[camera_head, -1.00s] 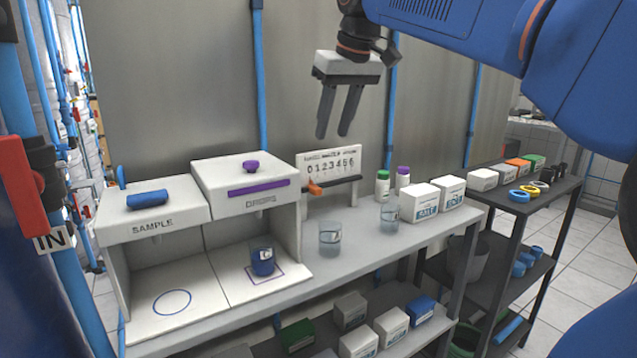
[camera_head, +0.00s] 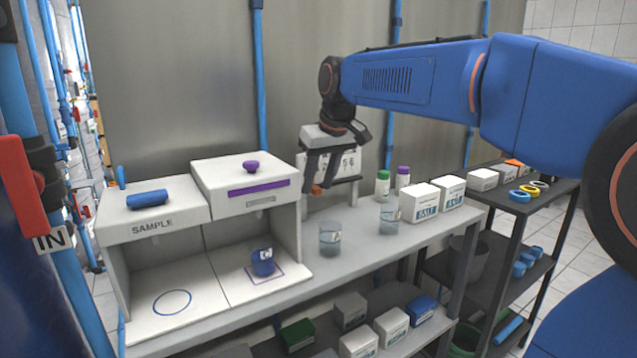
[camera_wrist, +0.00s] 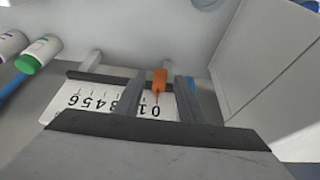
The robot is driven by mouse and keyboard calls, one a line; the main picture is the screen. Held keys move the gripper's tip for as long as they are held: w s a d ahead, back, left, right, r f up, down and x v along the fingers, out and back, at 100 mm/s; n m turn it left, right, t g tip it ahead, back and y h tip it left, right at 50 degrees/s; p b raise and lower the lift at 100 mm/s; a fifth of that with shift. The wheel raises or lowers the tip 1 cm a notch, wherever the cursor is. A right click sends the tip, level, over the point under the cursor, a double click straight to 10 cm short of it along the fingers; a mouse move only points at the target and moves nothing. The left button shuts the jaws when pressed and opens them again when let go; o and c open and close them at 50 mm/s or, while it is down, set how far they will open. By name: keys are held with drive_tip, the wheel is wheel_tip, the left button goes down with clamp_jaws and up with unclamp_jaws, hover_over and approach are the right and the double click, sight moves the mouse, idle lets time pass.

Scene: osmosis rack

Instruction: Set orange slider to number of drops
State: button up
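The orange slider (camera_wrist: 159,82) sits on the rail of the white number board (camera_wrist: 70,112), at the 0 end of its 0 to 6 scale. My gripper (camera_wrist: 158,92) is open, with one finger on each side of the slider and gaps visible between them. In the head view, my gripper (camera_head: 318,182) is low in front of the number board (camera_head: 352,164) and hides most of its digits. The slider's orange tip (camera_head: 317,189) shows between the fingertips.
The sample box (camera_head: 152,218) stands left of the drops box. Green-capped (camera_wrist: 27,64) and purple-capped (camera_wrist: 14,42) bottles and white boxes (camera_head: 419,202) are to the right in the head view.

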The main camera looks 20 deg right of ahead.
drive_tip(key=shift+w+f, duration=0.1)
drive_tip(key=shift+f, duration=0.2)
clamp_jaws()
drive_tip(key=d, duration=0.2)
drive_tip(key=w+d, duration=0.1)
drive_tip(key=d, duration=0.1)
drive_tip(key=shift+d, duration=0.1)
unclamp_jaws()
drive_tip(key=shift+r, duration=0.1)
